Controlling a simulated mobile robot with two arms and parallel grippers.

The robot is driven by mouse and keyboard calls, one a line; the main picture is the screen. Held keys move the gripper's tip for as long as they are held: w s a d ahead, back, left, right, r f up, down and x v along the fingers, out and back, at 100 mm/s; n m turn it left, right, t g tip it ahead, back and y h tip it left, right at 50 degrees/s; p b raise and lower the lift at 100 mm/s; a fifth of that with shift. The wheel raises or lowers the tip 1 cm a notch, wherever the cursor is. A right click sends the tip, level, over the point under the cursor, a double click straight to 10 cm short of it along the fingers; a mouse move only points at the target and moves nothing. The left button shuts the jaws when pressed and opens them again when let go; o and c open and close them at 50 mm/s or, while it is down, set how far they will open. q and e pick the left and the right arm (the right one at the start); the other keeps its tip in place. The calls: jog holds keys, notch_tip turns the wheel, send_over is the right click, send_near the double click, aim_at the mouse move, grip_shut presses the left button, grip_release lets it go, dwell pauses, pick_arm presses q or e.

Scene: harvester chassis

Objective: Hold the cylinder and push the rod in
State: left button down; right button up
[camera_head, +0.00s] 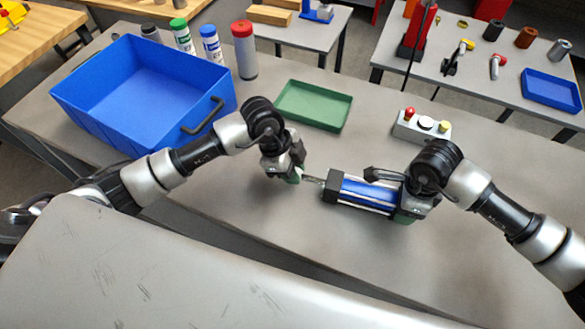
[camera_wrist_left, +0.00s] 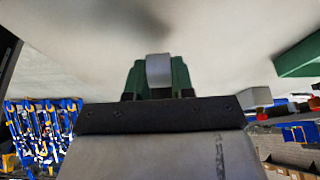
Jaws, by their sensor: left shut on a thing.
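The blue cylinder (camera_head: 365,193) with black end caps lies at the middle right of the grey table in the head view. Its thin metal rod (camera_head: 313,180) sticks out to the left. My left gripper (camera_head: 298,174) is shut on the rod's outer end. In the left wrist view a grey metal piece (camera_wrist_left: 158,70) sits between the green fingers of the left gripper (camera_wrist_left: 158,82). My right gripper (camera_head: 404,212) is at the cylinder's right end, with a green finger against its near side. The far finger is hidden, so its grip cannot be judged.
A blue bin (camera_head: 90,115) with a black handle stands at left, with several bottles behind it. A green tray (camera_head: 314,106) and a grey button box (camera_head: 422,127) lie beyond the cylinder. The table around the cylinder's near side is clear.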

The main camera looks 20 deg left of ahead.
aim_at(318, 180)
pick_arm(q)
jog(key=shift+d+r, duration=0.1)
jog(key=shift+d, duration=2.55)
pick_arm(e)
jog(key=shift+a, duration=0.15)
dwell(1.0)
pick_arm(q)
jog(key=c, duration=0.9)
grip_release()
jog(key=shift+s, duration=0.1)
jog(key=v, duration=1.2)
jog(key=shift+a, duration=0.25)
pick_arm(e)
jog(key=o, duration=1.4)
jog(key=shift+c, duration=0.2)
jog(key=shift+r, duration=0.15)
